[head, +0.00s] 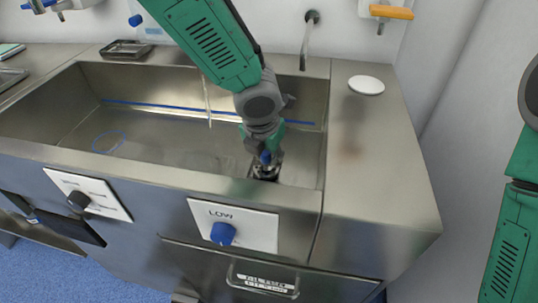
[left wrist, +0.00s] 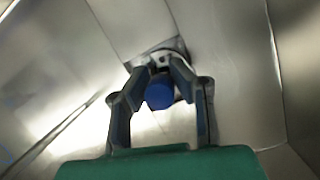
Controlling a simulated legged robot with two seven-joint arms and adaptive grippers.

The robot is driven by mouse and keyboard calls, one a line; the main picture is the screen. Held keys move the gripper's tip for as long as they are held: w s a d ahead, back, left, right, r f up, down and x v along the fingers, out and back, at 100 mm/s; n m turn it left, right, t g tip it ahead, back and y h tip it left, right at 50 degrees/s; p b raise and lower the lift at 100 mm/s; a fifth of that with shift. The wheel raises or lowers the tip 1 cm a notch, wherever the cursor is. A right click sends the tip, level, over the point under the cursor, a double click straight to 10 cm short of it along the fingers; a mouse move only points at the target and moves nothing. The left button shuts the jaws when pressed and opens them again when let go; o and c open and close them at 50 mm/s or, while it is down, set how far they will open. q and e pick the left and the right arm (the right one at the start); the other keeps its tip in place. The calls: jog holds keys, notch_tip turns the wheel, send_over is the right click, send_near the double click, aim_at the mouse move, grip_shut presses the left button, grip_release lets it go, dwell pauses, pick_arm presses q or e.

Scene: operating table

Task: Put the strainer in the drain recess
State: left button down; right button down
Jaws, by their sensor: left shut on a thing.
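My left gripper (head: 266,160) reaches down into the right end of the steel sink (head: 165,150). It also shows in the left wrist view (left wrist: 158,85), with its fingers closed around a blue knob (left wrist: 159,92). The knob appears to be the handle of the strainer (left wrist: 158,58), whose grey metal body shows just beyond the fingertips. In the head view the strainer (head: 265,174) is a small dark metal shape low in the sink, partly behind the gripper. The drain recess cannot be made out clearly, and I cannot tell whether the strainer is seated in it. My right gripper is out of view.
The sink's front rim (head: 150,171) and right wall are close to my left gripper. A tap (head: 308,40) hangs over the back right. A white disc (head: 366,85) lies on the right counter (head: 375,150). A small metal tray (head: 125,49) sits at the back left. The sink's left side is open.

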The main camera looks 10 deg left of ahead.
pick_arm(q)
jog(key=shift+f, duration=0.55)
dwell(0.4)
jog(key=c, duration=1.3)
grip_release()
